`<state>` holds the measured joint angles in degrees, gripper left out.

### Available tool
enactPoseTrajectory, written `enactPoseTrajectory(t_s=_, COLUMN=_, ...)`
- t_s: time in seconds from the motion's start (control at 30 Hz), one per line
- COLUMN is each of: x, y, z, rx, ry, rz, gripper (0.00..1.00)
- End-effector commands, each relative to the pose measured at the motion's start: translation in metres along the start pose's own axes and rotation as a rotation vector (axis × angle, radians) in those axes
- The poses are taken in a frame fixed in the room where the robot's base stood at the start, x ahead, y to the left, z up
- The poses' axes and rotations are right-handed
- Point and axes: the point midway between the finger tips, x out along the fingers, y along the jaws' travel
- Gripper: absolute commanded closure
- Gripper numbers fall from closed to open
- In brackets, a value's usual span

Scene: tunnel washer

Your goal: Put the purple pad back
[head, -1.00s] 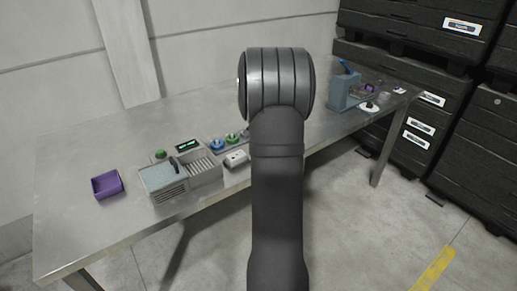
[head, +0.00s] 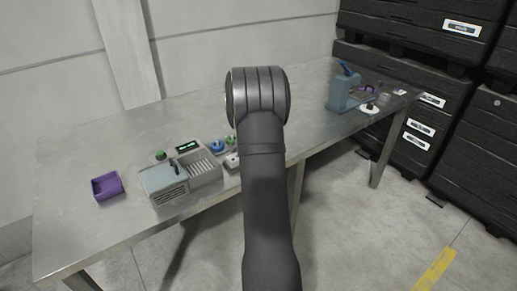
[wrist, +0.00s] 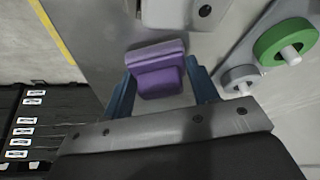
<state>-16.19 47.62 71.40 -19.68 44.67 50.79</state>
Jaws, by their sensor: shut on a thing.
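The purple pad (wrist: 158,82) is a small block with a wider, ridged upper part, seen in the wrist view. My gripper (wrist: 160,72) has its two blue fingers closed on the pad's sides. In the head view my own arm hides the gripper and the pad. An open purple tray (head: 107,187) sits on the left of the steel table. I cannot tell whether the pad touches anything below it.
A grey machine with a pale lid (head: 166,183) stands right of the tray. Spools on pegs, one green (wrist: 285,41) and one grey (wrist: 240,79), sit beside my gripper. A blue-grey unit (head: 344,96) stands at the table's far right. The middle back of the table is clear.

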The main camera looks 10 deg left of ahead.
Motion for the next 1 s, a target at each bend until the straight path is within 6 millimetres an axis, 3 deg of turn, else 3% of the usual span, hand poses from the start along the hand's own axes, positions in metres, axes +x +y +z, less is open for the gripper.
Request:
enactPoseTrajectory(t_s=0.1, x=0.003, y=0.0, z=0.001, rx=0.0, ry=-0.001, rz=0.001, gripper=0.68)
enactPoseTrajectory(t_s=0.13, x=0.003, y=0.0, z=0.001, rx=0.0, ry=-0.001, rz=0.0, gripper=0.42)
enactPoseTrajectory(t_s=0.23, x=0.003, y=0.0, z=0.001, rx=0.0, ry=-0.001, rz=0.0, gripper=0.25)
enactPoseTrajectory(t_s=0.63, x=-0.006, y=0.0, z=-0.001, rx=0.0, ry=0.001, rz=-0.001, gripper=0.25)
enactPoseTrajectory(t_s=1.0, x=-0.08, y=-0.001, z=-0.001, rx=0.0, ry=0.002, rz=-0.002, gripper=0.25)
